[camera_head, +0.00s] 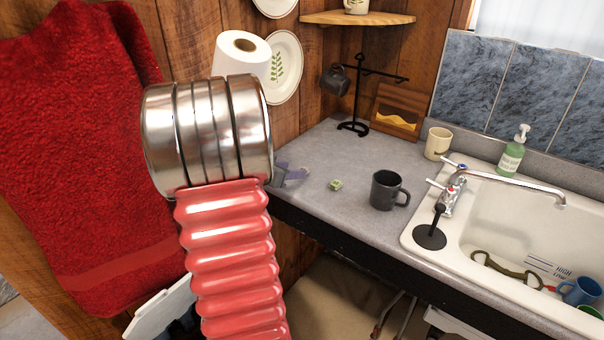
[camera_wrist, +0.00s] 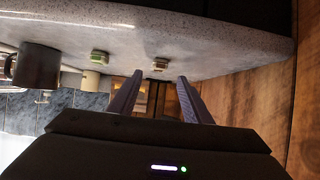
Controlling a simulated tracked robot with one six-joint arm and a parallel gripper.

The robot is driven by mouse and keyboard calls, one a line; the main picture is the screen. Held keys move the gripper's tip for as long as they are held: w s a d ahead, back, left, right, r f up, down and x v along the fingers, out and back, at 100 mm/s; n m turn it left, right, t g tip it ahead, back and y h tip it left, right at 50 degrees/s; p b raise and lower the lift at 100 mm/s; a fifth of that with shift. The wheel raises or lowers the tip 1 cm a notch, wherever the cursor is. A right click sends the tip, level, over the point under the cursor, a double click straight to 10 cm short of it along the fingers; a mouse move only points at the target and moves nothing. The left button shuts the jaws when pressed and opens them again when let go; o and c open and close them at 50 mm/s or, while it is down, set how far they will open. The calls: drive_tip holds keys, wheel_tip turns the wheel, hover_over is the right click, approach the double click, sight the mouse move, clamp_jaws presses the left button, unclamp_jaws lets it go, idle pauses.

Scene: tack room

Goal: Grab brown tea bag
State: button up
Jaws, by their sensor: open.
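A small brown tea bag (camera_wrist: 160,64) lies on the grey counter in the wrist view, which shows the scene upside down. It sits just beyond the fingertips, in line with the gap between them. My gripper (camera_wrist: 158,78) is open with nothing between its two grey-purple fingers. In the head view my gripper (camera_head: 292,173) is at the counter's left front part, partly hidden behind my arm. I cannot clearly make out the brown tea bag there. A green tea bag (camera_head: 335,185) lies to the right of the gripper; it also shows in the wrist view (camera_wrist: 99,57).
A dark mug (camera_head: 387,190) stands right of the green tea bag on the counter (camera_head: 350,215). A black mug tree (camera_head: 354,105) stands behind. A sink (camera_head: 510,225) with a tap is at right. A wooden wall and red towel (camera_head: 85,150) are at left.

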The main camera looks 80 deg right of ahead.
drive_tip(key=shift+x, duration=2.6)
drive_tip(key=shift+a+f, duration=0.1)
drive_tip(key=shift+c, duration=0.6)
clamp_jaws()
